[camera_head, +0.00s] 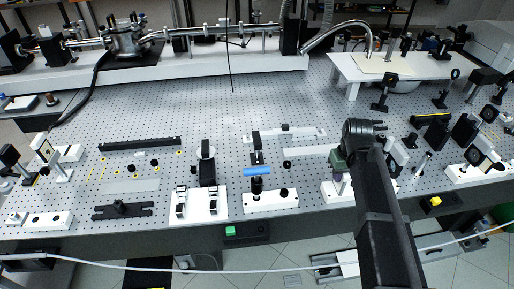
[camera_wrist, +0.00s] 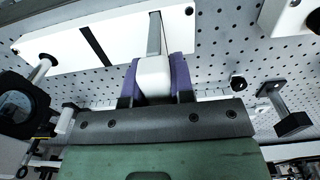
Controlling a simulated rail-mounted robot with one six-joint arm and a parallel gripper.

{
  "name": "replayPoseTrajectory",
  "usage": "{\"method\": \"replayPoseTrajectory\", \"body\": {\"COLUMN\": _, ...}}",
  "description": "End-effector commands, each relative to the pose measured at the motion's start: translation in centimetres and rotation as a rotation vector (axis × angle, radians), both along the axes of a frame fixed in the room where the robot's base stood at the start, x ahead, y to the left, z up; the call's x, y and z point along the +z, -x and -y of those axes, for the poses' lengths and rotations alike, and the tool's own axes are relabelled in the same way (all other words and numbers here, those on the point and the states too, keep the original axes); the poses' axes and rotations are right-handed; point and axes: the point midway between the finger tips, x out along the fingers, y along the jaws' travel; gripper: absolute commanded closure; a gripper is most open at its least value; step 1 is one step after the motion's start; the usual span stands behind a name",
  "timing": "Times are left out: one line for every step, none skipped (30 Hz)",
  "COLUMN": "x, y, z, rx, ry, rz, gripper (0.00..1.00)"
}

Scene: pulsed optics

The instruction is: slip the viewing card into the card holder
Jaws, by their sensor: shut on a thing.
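My gripper (camera_wrist: 154,84) has purple fingers and is shut on the white block-like end of the viewing card (camera_wrist: 153,78). The card's thin grey part (camera_wrist: 154,36) is seen almost edge-on and extends away from the fingers. Beyond it is a white plate with dark slots, which looks like the card holder (camera_wrist: 120,42). The grey part's far end overlaps one dark slot in the wrist view; I cannot tell whether it is inside. In the head view my gripper (camera_head: 339,182) is over a white base (camera_head: 329,196) near the table's front edge; the card is not clear there.
The perforated table (camera_head: 225,115) carries several mounts. A white base with a blue-topped part (camera_head: 257,171) stands left of my gripper. In the wrist view, a dark round mount (camera_wrist: 18,105) is at left and a black post-mounted part (camera_wrist: 291,122) at right.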

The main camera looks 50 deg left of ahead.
Motion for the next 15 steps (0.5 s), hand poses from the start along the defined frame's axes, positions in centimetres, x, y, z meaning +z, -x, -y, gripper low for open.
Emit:
{"method": "replayPoseTrajectory", "body": {"x": 0.5, "y": 0.1, "z": 0.1, "rx": 0.0, "ry": 0.001, "rz": -0.002, "gripper": 1.0}}
{"method": "replayPoseTrajectory", "body": {"x": 0.6, "y": 0.1, "z": 0.1, "rx": 0.0, "ry": 0.001, "rz": -0.002, "gripper": 1.0}}
{"method": "replayPoseTrajectory", "body": {"x": 0.8, "y": 0.1, "z": 0.1, "rx": 0.0, "ry": 0.001, "rz": -0.002, "gripper": 1.0}}
{"method": "replayPoseTrajectory", "body": {"x": 1.0, "y": 0.1, "z": 0.1, "rx": 0.0, "ry": 0.001, "rz": -0.002, "gripper": 1.0}}
{"method": "replayPoseTrajectory", "body": {"x": 1.1, "y": 0.1, "z": 0.1, "rx": 0.0, "ry": 0.001, "rz": -0.002, "gripper": 1.0}}
{"method": "replayPoseTrajectory", "body": {"x": 1.3, "y": 0.1, "z": 0.1, "rx": 0.0, "ry": 0.001, "rz": -0.002, "gripper": 1.0}}
{"method": "replayPoseTrajectory", "body": {"x": 1.5, "y": 0.1, "z": 0.1, "rx": 0.0, "ry": 0.001, "rz": -0.002, "gripper": 1.0}}
{"method": "replayPoseTrajectory", "body": {"x": 1.3, "y": 0.1, "z": 0.1, "rx": 0.0, "ry": 0.001, "rz": -0.002, "gripper": 1.0}}
{"method": "replayPoseTrajectory", "body": {"x": 1.2, "y": 0.1, "z": 0.1, "rx": 0.0, "ry": 0.002, "rz": -0.002, "gripper": 1.0}}
{"method": "replayPoseTrajectory", "body": {"x": 1.4, "y": 0.1, "z": 0.1, "rx": 0.0, "ry": 0.001, "rz": -0.002, "gripper": 1.0}}
{"method": "replayPoseTrajectory", "body": {"x": 1.6, "y": 0.1, "z": 0.1, "rx": 0.0, "ry": 0.001, "rz": -0.002, "gripper": 1.0}}
{"method": "replayPoseTrajectory", "body": {"x": 2.0, "y": 0.1, "z": 0.1, "rx": 0.0, "ry": 0.001, "rz": -0.002, "gripper": 1.0}}
{"method": "replayPoseTrajectory", "body": {"x": 2.4, "y": 0.1, "z": 0.1, "rx": 0.0, "ry": 0.001, "rz": -0.002, "gripper": 1.0}}
{"method": "replayPoseTrajectory", "body": {"x": 2.8, "y": 0.1, "z": 0.1, "rx": 0.0, "ry": 0.001, "rz": -0.002, "gripper": 1.0}}
{"method": "replayPoseTrajectory", "body": {"x": 3.4, "y": 0.1, "z": 0.1, "rx": 0.0, "ry": 0.001, "rz": -0.002, "gripper": 1.0}}
